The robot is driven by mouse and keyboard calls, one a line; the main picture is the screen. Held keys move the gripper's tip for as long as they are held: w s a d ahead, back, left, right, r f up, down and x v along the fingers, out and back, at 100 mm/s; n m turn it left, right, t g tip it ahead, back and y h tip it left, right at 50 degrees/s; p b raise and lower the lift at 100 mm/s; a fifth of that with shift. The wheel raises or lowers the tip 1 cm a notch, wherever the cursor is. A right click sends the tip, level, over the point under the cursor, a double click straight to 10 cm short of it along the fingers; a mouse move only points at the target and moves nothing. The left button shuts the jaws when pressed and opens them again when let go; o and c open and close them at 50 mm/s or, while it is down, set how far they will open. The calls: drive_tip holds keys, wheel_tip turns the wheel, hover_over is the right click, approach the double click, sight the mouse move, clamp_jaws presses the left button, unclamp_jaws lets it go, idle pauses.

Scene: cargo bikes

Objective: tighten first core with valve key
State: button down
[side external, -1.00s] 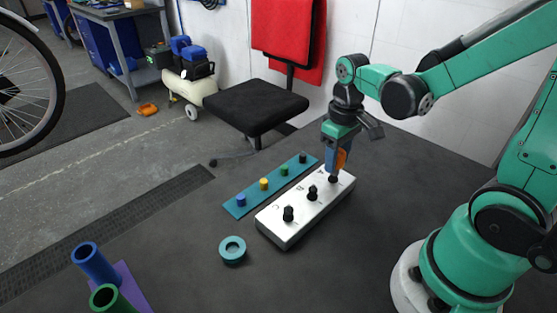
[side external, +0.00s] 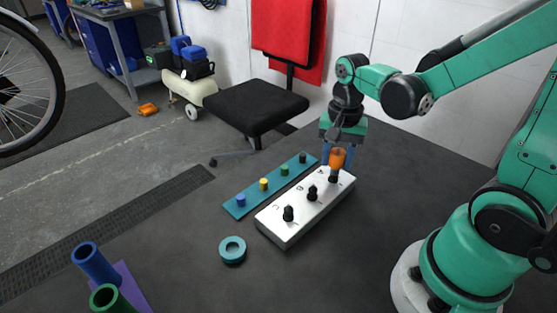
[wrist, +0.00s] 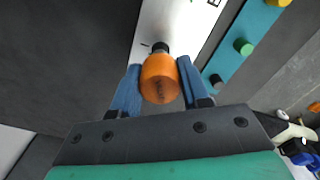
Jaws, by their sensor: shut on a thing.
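My gripper (side external: 337,155) is shut on the orange valve key (side external: 338,160), one blue finger on each side of it. The key is upright over the core (side external: 333,178) at the far right end of the white block (side external: 286,238). The key's lower end meets the black core; how deep it sits is hidden. Two more black cores, the middle one (side external: 312,193) and the near one (side external: 288,214), stand free on the block. In the wrist view the key (wrist: 160,80) is between the fingers, with a black tip against the white block (wrist: 172,22).
A teal strip (side external: 229,211) with blue, yellow, green and black pegs lies beside the block. A teal ring (side external: 232,250) lies in front. A blue tube (side external: 95,264) and a green tube (side external: 107,298) stand at the lower left. The dark tabletop (side external: 340,260) is bare right of the block.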

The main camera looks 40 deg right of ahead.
drive_tip(key=shift+c, duration=2.1)
unclamp_jaws()
drive_tip(key=n, duration=1.2)
clamp_jaws()
drive_tip(key=m, duration=0.3)
